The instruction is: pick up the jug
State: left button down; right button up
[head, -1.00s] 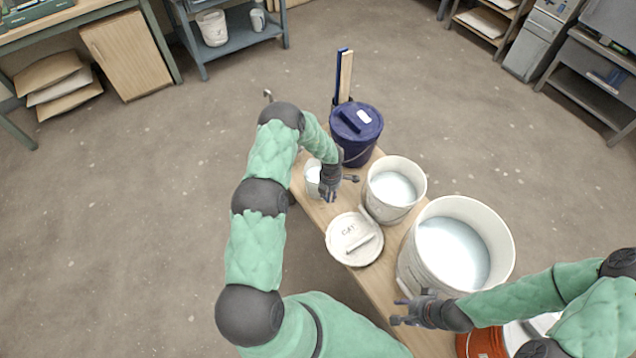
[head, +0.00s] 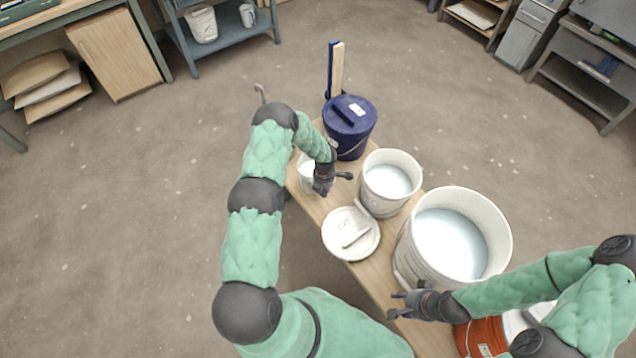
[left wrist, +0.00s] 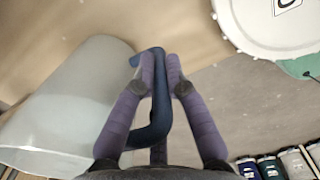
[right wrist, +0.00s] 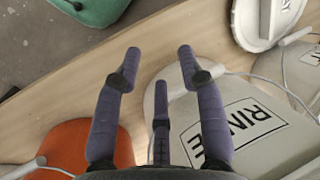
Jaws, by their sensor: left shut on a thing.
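The jug (head: 306,179) is a pale, grey-white vessel on the far part of the wooden bench, partly hidden behind my left gripper (head: 326,181). In the left wrist view its body (left wrist: 68,100) lies at the left, and its dark blue handle (left wrist: 158,122) runs between my left fingers (left wrist: 160,72). My left gripper is shut on that handle. I cannot tell whether the jug is clear of the bench. My right gripper (head: 396,304) is open and empty near the large white bucket; its spread fingers also show in the right wrist view (right wrist: 158,62).
A navy lidded bucket (head: 350,140) stands beyond the jug. A smaller white bucket (head: 389,205) and a large white bucket (head: 407,268) hold pale liquid. A white lid (head: 338,222) lies on the narrow bench (head: 370,277). An orange bucket (head: 480,338) stands near my right arm.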

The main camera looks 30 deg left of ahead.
pick_arm(q)
notch_tip(320, 180, up, 10)
jog(key=p, duration=0.3)
jog(key=shift+p, duration=0.4)
dwell(1.1)
